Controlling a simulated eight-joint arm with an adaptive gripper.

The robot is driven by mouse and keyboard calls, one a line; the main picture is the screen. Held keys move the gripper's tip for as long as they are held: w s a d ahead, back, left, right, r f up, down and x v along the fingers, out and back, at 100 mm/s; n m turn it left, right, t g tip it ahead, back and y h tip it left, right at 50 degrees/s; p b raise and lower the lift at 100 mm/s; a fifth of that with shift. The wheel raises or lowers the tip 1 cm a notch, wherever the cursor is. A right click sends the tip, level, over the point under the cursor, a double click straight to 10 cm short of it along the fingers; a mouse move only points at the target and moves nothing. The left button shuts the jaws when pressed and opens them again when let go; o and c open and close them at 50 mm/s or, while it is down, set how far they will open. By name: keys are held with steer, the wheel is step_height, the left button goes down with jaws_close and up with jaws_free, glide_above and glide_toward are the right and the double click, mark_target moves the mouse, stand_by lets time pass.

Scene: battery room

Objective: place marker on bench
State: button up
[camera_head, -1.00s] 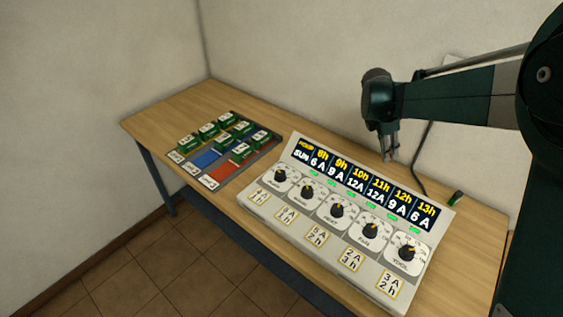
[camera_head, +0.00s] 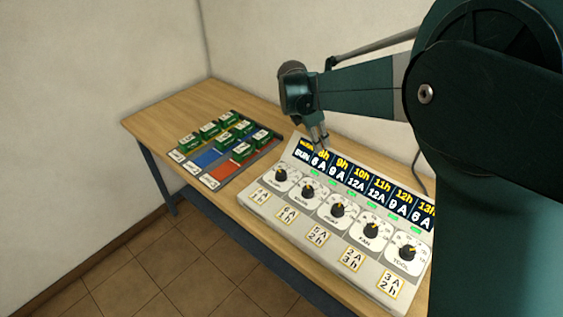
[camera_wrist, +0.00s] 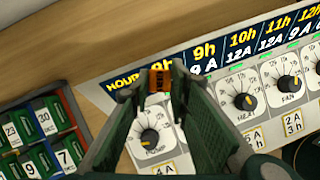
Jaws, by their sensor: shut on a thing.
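My gripper (camera_head: 319,143) is above the upper left end of the control panel (camera_head: 334,215), by its hour display. In the wrist view, its green fingers (camera_wrist: 153,80) are shut on a small orange piece with dark markings, which I take to be the marker (camera_wrist: 160,81). The marker is too small to make out in the head view. The wooden bench (camera_head: 160,117) carries the panel and also shows at the top of the wrist view (camera_wrist: 90,45).
A tray (camera_head: 203,182) with blue and red sections and several green numbered blocks (camera_head: 187,141) stands left of the panel. The panel has several knobs (camera_head: 337,210). Bare bench lies behind the tray. My arm covers the bench's right end.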

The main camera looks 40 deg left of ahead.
steer(key=s+a+f+n+y+b, duration=0.1)
steer(key=s+a+f+n, duration=0.1)
steer(key=s+a, duration=0.7)
steer(key=s+a+f+n+b, duration=0.1)
steer(key=s+a+f+n, duration=0.1)
steer(key=s+a, duration=0.8)
steer(key=s, duration=0.6)
steer(key=shift+s+f+y, duration=0.25)
steer(key=shift+s+y, duration=0.15)
steer(key=shift+f, duration=0.1)
steer(key=b, duration=0.1)
glide_toward(238, 188)
steer(key=shift+w+f, duration=0.55)
steer(key=shift+w, duration=0.3)
steer(key=shift+f, duration=0.15)
steer(key=shift+f+b, duration=0.45)
steer(key=shift+f, duration=1.3)
steer(key=shift+f, duration=0.15)
